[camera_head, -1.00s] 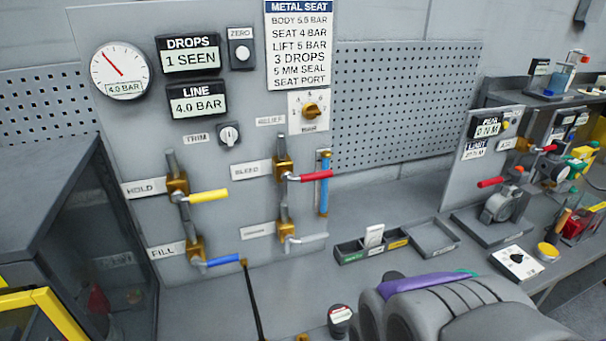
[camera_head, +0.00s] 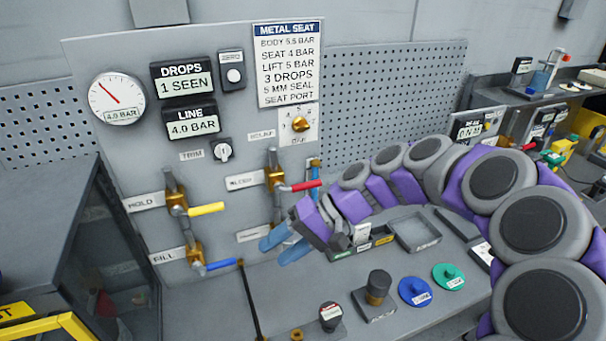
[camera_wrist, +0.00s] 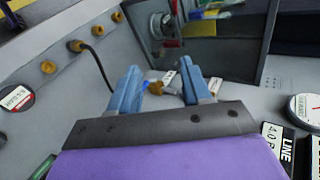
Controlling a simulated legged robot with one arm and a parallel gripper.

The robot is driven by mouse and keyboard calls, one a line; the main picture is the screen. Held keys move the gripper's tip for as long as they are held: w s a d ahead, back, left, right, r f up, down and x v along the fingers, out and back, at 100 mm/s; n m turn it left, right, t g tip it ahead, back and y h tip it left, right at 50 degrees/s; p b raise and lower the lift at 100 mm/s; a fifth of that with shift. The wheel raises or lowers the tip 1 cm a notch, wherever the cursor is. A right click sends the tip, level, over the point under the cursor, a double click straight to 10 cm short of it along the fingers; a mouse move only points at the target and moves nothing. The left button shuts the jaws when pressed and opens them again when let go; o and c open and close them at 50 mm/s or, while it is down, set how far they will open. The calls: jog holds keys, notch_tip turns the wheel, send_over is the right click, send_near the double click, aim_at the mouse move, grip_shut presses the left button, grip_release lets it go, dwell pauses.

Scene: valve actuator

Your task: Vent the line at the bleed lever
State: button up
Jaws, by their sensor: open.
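The bleed lever (camera_head: 305,186) has a red handle pointing right, on a brass valve on the grey panel, beside a label reading BLEED. My gripper (camera_head: 278,246) is open with blue fingers, below and left of the red handle and apart from it. It covers most of the lower valve under the bleed valve. In the wrist view my gripper (camera_wrist: 160,78) has nothing gripped; a brass valve with a blue tip (camera_wrist: 147,85) shows beyond the fingers. The red handle is not seen there. The line display (camera_head: 193,120) reads 4.0 BAR and the drops display (camera_head: 183,80) reads 1 SEEN.
The yellow hold lever (camera_head: 206,209) and blue fill lever (camera_head: 219,264) are to the left of my gripper. A blue-and-brass tube (camera_head: 315,168) stands just right of the bleed handle. A grey tray (camera_head: 418,238) and several round parts lie on the bench.

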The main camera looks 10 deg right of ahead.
jog(key=w+d+r+m+t+y+p, duration=0.2)
jog(key=w+d+m+t+y+p, duration=0.15)
jog(key=w+d, duration=0.55)
jog(key=m+t+h+p, duration=0.1)
jog(key=m+t+p, duration=0.2)
jog(key=m+t, duration=0.25)
send_near(298, 186)
jog(key=s+d, duration=0.3)
jog(key=d, duration=0.5)
jog(key=p+x, duration=0.1)
jog(key=x, duration=1.6)
jog(key=shift+w+t, duration=0.3)
jog(key=shift+w, duration=0.35)
jog(key=shift+a+h, duration=0.1)
jog(key=shift+h, duration=0.15)
jog(key=shift+c, duration=0.4)
jog(key=shift+f, duration=0.15)
grip_shut()
